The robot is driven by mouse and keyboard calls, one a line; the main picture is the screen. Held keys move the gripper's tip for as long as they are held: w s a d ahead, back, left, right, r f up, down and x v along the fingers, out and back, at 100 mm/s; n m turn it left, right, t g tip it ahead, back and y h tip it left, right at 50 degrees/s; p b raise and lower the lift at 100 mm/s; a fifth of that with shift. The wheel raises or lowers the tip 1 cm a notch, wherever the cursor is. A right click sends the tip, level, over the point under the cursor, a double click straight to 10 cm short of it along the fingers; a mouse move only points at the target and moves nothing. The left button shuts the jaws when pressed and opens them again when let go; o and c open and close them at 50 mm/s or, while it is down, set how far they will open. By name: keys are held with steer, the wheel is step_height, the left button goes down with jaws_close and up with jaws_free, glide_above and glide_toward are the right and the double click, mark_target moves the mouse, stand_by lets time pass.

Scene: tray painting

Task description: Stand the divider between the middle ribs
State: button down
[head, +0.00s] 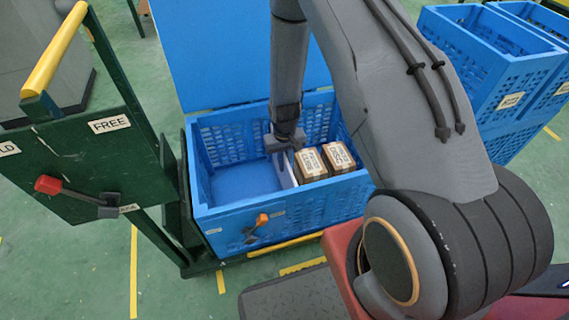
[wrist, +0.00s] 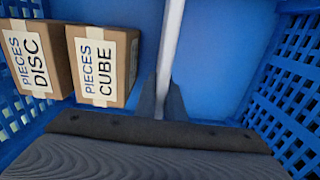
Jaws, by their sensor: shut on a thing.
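The divider is a thin pale panel (wrist: 170,45), seen nearly edge-on in the wrist view. It also shows in the head view (head: 288,172), upright inside the blue crate (head: 290,218). My gripper (wrist: 161,100) is shut on the divider's top edge. In the head view my gripper (head: 287,146) points down into the crate, just left of the boxes. I cannot tell whether the divider's lower edge touches the crate floor. The middle ribs cannot be made out; my arm and gripper hide part of the crate walls.
Two cardboard boxes, marked PIECES CUBE (wrist: 102,65) and PIECES DISC (wrist: 35,58), stand in the crate beside the divider. The crate floor on the other side (head: 240,180) is clear. A raised blue lid (head: 235,55) stands behind. A green panel (head: 85,135) stands at left.

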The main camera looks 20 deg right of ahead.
steer(key=c, duration=1.8)
jaws_free()
steer(key=shift+o, duration=0.2)
step_height(320, 180, up, 8)
steer(key=shift+f+p, duration=0.25)
steer(key=shift+p, duration=0.5)
step_height(320, 180, up, 16)
steer(key=p, duration=1.1)
steer(key=shift+r+p, duration=0.15)
steer(key=shift+p, duration=0.15)
step_height(320, 180, up, 10)
steer(key=p, duration=0.2)
glide_above(285, 156)
steer(key=s, duration=0.4)
steer(key=s+r+p, duration=0.2)
steer(key=s+r, duration=0.5)
steer(key=r, duration=0.2)
steer(key=s+r+p, duration=0.3)
steer(key=s+r, duration=0.8)
steer(key=s, duration=0.3)
steer(key=shift+a, duration=0.15)
